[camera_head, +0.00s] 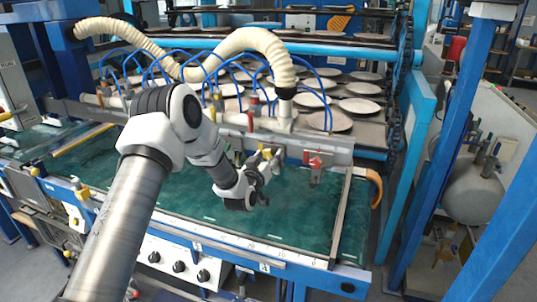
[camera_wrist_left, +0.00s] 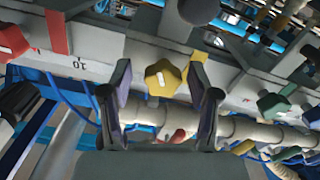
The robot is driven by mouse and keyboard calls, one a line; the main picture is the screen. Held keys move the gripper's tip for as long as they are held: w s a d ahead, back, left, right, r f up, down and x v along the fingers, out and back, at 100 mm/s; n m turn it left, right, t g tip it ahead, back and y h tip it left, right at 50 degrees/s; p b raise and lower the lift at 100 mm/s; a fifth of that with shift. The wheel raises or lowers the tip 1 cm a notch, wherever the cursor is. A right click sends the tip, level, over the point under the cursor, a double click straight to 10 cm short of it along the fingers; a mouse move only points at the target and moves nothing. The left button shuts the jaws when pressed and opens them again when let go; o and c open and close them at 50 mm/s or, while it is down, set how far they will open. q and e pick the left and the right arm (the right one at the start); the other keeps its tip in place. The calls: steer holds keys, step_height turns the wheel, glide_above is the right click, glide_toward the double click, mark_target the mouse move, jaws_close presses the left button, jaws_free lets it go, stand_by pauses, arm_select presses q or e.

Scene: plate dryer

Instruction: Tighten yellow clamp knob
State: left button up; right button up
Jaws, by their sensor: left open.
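A yellow star-shaped clamp knob (camera_wrist_left: 162,78) shows in the left wrist view, between the two fingers of my left gripper (camera_wrist_left: 160,88). The fingers are spread, with a gap visible on each side of the knob. I cannot tell how far the knob lies from the fingertips in depth. In the head view my left gripper (camera_head: 264,170) is at the clamp rail (camera_head: 230,139), over the green plate. Its fingers partly hide the knobs there. My right gripper is not in view.
A red clamp (camera_head: 315,163) sits on the rail to the right. A green knob (camera_wrist_left: 278,103) and white pipe (camera_wrist_left: 250,130) are near the gripper in the wrist view. An orange curved handle (camera_head: 375,187) is at the plate's right end. Blue hoses arch behind the rail.

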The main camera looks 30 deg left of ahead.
arm_select(q)
steer(key=shift+a, duration=0.2)
steer(key=shift+c, duration=1)
steer(key=c, duration=1)
steer(key=shift+o, duration=0.2)
